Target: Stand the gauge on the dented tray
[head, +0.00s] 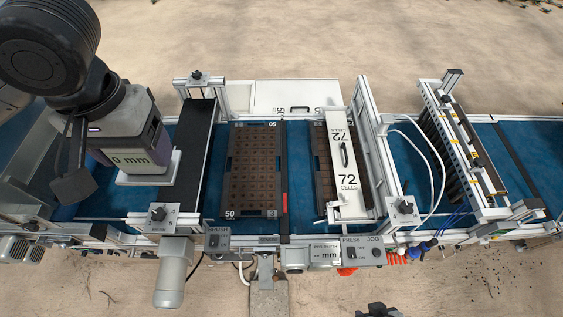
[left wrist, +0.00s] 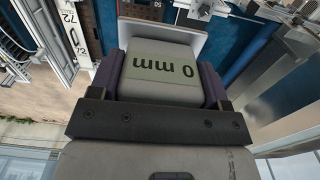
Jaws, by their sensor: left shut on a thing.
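The gauge (head: 143,161) is a pale grey block with a "0 mm" display and a wide white base plate. It also shows in the left wrist view (left wrist: 163,72), between the two purple finger pads. My left gripper (head: 128,150) is shut on the gauge at the left end of the blue belt. I cannot tell its height over the belt. A brown celled tray (head: 232,188) marked 50 lies mid-belt. A second brown tray (head: 322,180) lies partly hidden under a white "72 cells" plate. No dent is clear on either. A dark part at the bottom edge may be my right gripper.
A black crosswise strip (head: 194,150) lies between the gauge and the 50 tray. Metal frame posts (head: 362,130) and the white "72 cells" plate (head: 346,185) stand right of that tray.

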